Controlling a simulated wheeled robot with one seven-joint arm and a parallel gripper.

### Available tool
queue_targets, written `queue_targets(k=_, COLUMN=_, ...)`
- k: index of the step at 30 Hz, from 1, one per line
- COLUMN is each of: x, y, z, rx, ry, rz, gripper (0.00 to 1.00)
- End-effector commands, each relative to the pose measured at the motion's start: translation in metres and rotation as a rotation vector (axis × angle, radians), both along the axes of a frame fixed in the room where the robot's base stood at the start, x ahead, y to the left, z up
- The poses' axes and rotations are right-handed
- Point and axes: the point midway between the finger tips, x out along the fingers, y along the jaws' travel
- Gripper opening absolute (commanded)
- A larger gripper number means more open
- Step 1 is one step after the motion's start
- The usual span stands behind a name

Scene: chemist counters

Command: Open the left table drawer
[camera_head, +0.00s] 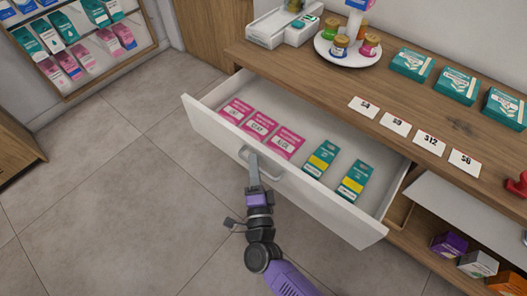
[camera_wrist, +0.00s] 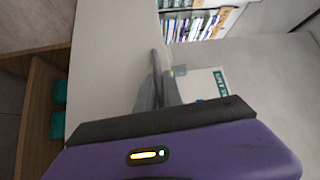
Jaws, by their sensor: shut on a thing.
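The left table drawer (camera_head: 290,205) is pulled out from the wooden counter in the head view, with its white front towards me. Inside it lie several pink boxes (camera_head: 261,124) at the left and two green and yellow boxes (camera_head: 321,159) at the right. A grey curved handle (camera_head: 277,175) sits on the drawer front. My gripper (camera_head: 254,164) is shut on the handle. In the wrist view the handle (camera_wrist: 156,66) shows between the fingers, against the pale drawer front (camera_wrist: 110,60).
The wooden counter top (camera_head: 335,85) holds a round white tray (camera_head: 325,49) with jars, green boxes (camera_head: 412,64) and white price cards. An open lower shelf (camera_head: 420,235) with boxes is at the right. Tiled floor (camera_head: 110,190) is clear at the left.

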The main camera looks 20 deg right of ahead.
Motion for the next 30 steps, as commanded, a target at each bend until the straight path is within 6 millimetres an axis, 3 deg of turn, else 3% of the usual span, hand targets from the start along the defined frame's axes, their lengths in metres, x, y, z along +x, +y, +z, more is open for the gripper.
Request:
queue_targets(k=17, x=-0.0081, y=0.0096, z=-0.0023, rx=0.001, ry=0.004, rz=-0.001, gripper=0.0)
queue_targets(k=18, x=-0.0081, y=0.0096, z=-0.0023, rx=0.001, ry=0.004, rz=-0.001, gripper=0.17)
queue_targets(k=19, x=-0.008, y=0.0096, z=-0.0023, rx=0.001, ry=0.004, rz=-0.001, gripper=0.2)
queue_targets(k=30, x=-0.0118, y=0.0106, z=-0.0019, rx=0.0, ry=0.001, rz=0.0, gripper=0.2)
